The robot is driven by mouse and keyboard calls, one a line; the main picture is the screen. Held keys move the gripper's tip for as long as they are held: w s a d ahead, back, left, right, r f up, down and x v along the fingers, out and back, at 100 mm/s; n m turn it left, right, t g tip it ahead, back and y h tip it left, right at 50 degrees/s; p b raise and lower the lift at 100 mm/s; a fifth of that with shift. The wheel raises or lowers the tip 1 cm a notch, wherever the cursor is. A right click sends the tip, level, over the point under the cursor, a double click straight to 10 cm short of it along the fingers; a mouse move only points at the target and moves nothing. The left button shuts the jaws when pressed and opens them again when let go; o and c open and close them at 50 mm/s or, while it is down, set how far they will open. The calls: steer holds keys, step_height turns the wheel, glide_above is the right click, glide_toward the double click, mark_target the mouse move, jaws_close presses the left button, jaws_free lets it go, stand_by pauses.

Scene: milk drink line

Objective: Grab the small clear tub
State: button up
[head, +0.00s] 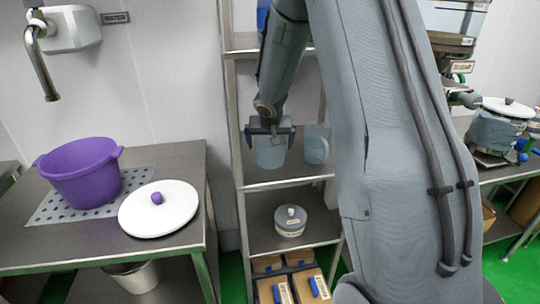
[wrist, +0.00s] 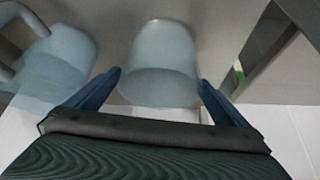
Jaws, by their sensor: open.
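The small clear tub (head: 270,155) stands on the upper shelf of the metal rack, partly behind my gripper in the head view. In the wrist view the tub (wrist: 160,68) lies between the two blue fingers. My gripper (head: 270,133) is open around the tub; in the wrist view the gripper (wrist: 160,90) has a finger on each side. A gap shows at the left finger, and I cannot tell whether the right one touches. A clear jug with a handle (head: 315,148) stands to the right of the tub, and at the left in the wrist view (wrist: 55,65).
The metal rack's upright (head: 236,130) is left of the tub. A lidded grey pot (head: 290,220) sits on the shelf below. A purple pot (head: 82,172) and a white lid (head: 158,212) are on the left table. My arm hides the rack's right side.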

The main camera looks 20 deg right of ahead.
steer(key=c, duration=1.2)
steer(key=shift+r, duration=0.1)
